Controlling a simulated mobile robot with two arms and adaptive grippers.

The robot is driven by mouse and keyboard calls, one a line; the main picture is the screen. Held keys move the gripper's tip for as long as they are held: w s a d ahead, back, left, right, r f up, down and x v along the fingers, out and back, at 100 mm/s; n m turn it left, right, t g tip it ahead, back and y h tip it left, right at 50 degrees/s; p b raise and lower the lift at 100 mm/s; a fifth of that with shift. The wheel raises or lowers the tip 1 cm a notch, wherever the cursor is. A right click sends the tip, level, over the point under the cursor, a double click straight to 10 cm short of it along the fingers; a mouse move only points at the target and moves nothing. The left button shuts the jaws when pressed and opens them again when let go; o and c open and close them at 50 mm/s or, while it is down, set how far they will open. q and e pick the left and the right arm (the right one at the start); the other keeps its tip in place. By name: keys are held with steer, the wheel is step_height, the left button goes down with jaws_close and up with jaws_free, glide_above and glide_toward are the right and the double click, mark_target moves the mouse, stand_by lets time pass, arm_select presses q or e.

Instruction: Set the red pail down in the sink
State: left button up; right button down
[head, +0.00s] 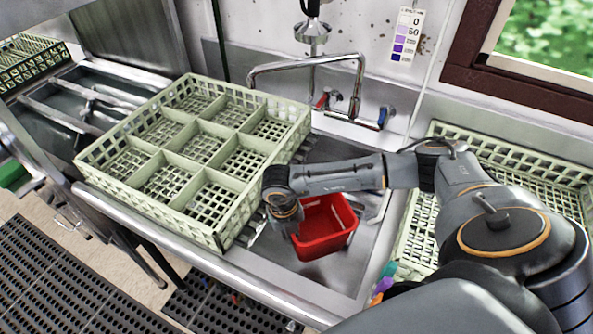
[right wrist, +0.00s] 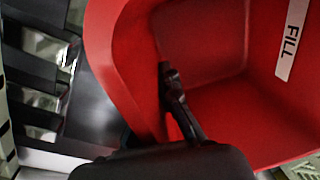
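The red pail (head: 330,236) is over the sink basin (head: 345,270), right of the pale green rack; I cannot tell whether it touches the bottom. My right gripper (head: 293,222) is at the pail's left wall, its fingers mostly hidden by the wrist in the head view. In the right wrist view one dark finger (right wrist: 178,105) lies against the inside of the pail (right wrist: 205,45), with the wall pinched beside it. The other finger is hidden. A white "FILL" label shows on the pail's inside. The pail looks empty. My left gripper is not in view.
A pale green compartment rack (head: 205,150) lies left of the pail, partly over the sink. Another green rack (head: 410,235) is at the right. The faucet (head: 310,62) stands behind. Small coloured items (head: 383,284) lie by the front edge. Black mats (head: 60,285) cover the floor.

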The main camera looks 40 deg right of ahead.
steer(key=shift+s+f, duration=0.1)
steer(key=shift+f, duration=0.3)
steer(key=f, duration=0.6)
steer(key=f+p, duration=0.1)
steer(key=f, duration=0.6)
steer(key=shift+s+f, duration=0.2)
steer(key=shift+f, duration=0.1)
step_height(320, 180, down, 4)
steer(key=shift+r, duration=0.2)
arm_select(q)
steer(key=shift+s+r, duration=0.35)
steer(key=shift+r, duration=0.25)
